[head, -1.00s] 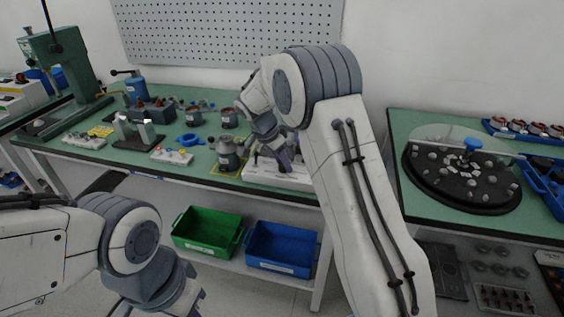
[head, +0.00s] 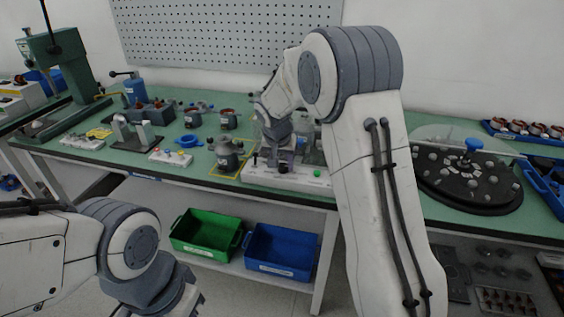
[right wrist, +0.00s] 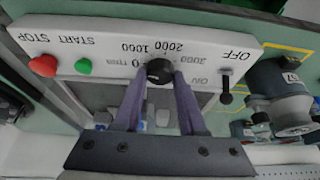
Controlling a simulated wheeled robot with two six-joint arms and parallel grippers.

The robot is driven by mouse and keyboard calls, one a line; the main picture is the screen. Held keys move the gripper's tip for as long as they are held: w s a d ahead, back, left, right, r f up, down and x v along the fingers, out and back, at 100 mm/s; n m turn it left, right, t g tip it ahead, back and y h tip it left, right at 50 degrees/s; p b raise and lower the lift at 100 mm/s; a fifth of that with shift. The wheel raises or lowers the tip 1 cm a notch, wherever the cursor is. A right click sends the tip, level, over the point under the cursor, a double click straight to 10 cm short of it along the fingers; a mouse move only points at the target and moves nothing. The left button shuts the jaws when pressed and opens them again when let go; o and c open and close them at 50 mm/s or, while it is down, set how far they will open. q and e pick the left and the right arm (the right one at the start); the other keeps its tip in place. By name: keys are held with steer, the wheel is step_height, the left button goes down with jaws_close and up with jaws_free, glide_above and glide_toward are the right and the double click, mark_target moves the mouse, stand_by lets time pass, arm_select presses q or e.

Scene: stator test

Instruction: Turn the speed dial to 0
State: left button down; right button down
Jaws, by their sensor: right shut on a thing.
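The speed dial (right wrist: 159,71) is a small black round knob on the white control box (right wrist: 225,50), with upside-down numbers from 0 to 3000 around it. My right gripper (right wrist: 158,80) is shut on the dial, one purple-grey finger on each side. I cannot read which number the dial points to. In the head view my right gripper (head: 284,166) is over the control box (head: 262,178), and the arm hides part of the bench. My left gripper (head: 190,303) is at the bottom left, partly cut off, and its fingers are unclear.
On the box are a red stop button (right wrist: 43,65), a green start button (right wrist: 83,66) and a black on-off lever (right wrist: 226,88). A grey motor (head: 228,158) stands close to the left of the box. Green (head: 187,246) and blue (head: 260,268) bins sit below.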

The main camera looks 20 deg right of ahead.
steer(key=shift+w+r+n+t+y+p, duration=0.15)
steer(key=shift+n+t+y+p, duration=0.15)
steer(key=shift+n+p, duration=0.55)
steer(key=shift+n, duration=0.35)
steer(key=shift+c, duration=2.3)
jaws_free()
steer(key=v, duration=1)
steer(key=shift+r, duration=0.15)
